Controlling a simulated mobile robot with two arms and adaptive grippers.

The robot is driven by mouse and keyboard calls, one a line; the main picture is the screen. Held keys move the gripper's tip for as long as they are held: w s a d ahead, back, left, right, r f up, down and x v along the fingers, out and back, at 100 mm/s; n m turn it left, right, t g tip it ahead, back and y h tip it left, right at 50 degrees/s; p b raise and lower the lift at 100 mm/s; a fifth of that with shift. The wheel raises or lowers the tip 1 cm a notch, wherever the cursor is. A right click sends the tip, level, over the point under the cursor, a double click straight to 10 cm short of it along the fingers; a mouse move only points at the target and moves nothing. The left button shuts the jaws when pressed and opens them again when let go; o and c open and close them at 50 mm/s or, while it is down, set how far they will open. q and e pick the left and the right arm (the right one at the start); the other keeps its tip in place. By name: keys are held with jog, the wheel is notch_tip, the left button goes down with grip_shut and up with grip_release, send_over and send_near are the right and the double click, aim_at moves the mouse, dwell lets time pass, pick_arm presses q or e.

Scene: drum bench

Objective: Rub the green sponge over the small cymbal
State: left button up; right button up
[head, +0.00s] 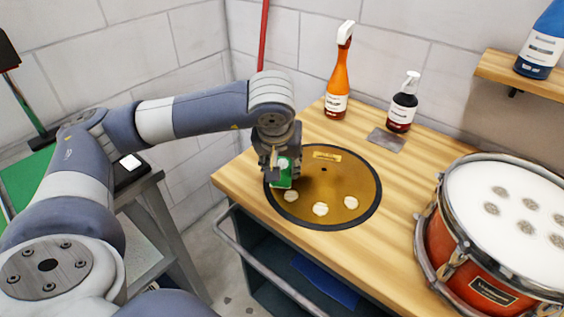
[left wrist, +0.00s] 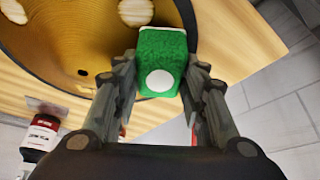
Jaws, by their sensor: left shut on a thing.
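The small cymbal (head: 330,186) is a gold disc with a dark rim, lying flat on the wooden bench. Three pale round spots show on its near part, and a small label lies toward its far edge. My left gripper (head: 281,168) is shut on the green sponge (head: 284,181), at the cymbal's left edge. In the left wrist view the sponge (left wrist: 162,50) sits between both fingers of the gripper (left wrist: 160,80), with a white round mark on its face. The cymbal (left wrist: 95,48) is beside it at upper left. I cannot tell whether the sponge touches the cymbal. My right gripper is not in view.
An orange spray bottle (head: 338,80) and a dark bottle (head: 402,103) stand behind the cymbal, near a grey flat pad (head: 386,140). Bare wood (head: 395,215) lies between drum and cymbal.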

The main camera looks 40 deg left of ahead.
pick_arm(q)
jog(key=shift+r+p, duration=1.55)
jog(key=shift+r, duration=1.4)
